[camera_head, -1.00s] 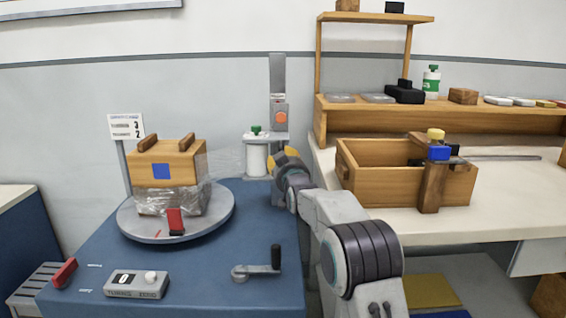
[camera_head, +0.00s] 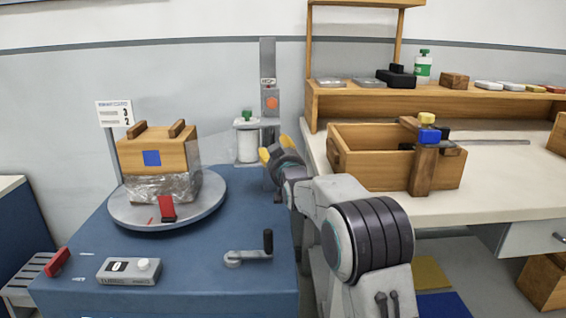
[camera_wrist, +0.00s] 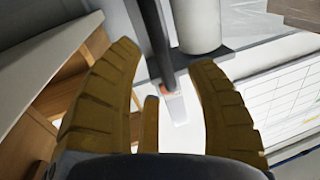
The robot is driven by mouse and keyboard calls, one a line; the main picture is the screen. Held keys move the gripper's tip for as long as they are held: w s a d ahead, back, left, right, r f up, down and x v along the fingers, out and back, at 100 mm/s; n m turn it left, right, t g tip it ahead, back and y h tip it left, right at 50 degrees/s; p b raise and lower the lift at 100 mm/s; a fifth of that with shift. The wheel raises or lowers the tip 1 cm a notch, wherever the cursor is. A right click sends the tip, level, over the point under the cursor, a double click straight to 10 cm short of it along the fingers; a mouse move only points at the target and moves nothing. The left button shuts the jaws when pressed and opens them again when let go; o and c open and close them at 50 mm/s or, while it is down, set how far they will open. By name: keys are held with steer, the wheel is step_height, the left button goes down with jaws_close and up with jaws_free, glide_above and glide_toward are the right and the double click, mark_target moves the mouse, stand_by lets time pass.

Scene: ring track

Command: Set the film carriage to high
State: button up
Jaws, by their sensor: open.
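The film carriage (camera_head: 262,124) is a grey bracket on an upright grey mast (camera_head: 267,58) at the back of the blue machine. It carries a white film roll (camera_head: 247,146) with a green knob (camera_head: 247,116) on top. An orange button (camera_head: 272,103) is on the mast side. My gripper (camera_head: 268,154) is just right of the roll, its yellow fingers partly hidden by my arm. In the wrist view the fingers (camera_wrist: 168,82) are open and empty. The roll (camera_wrist: 197,24), a dark bar (camera_wrist: 152,38) and a small orange part (camera_wrist: 168,91) lie ahead of them; contact cannot be told.
A turntable (camera_head: 204,207) holds a wrapped wooden box (camera_head: 160,158). A hand crank (camera_head: 254,255), a counter box (camera_head: 128,270) and a red lever (camera_head: 57,262) are at the front. A sign (camera_head: 114,114) stands behind. A bench with a wooden crate (camera_head: 370,170) is at right.

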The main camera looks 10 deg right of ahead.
steer(key=s, duration=0.8)
stand_by(0.4)
steer(key=s+r+g+p, duration=0.5)
steer(key=s+r+p, duration=0.1)
steer(key=s+p, duration=0.6)
steer(key=s+r+g+p, duration=0.4)
steer(key=s+r+p, duration=0.3)
steer(key=s+p, duration=0.5)
steer(key=s+r+g+p, duration=0.5)
steer(key=s+p, duration=0.7)
steer(key=s, duration=0.7)
steer(key=shift+s+a+r+g, duration=0.2)
steer(key=shift+r+g, duration=0.1)
steer(key=shift+r, duration=0.45)
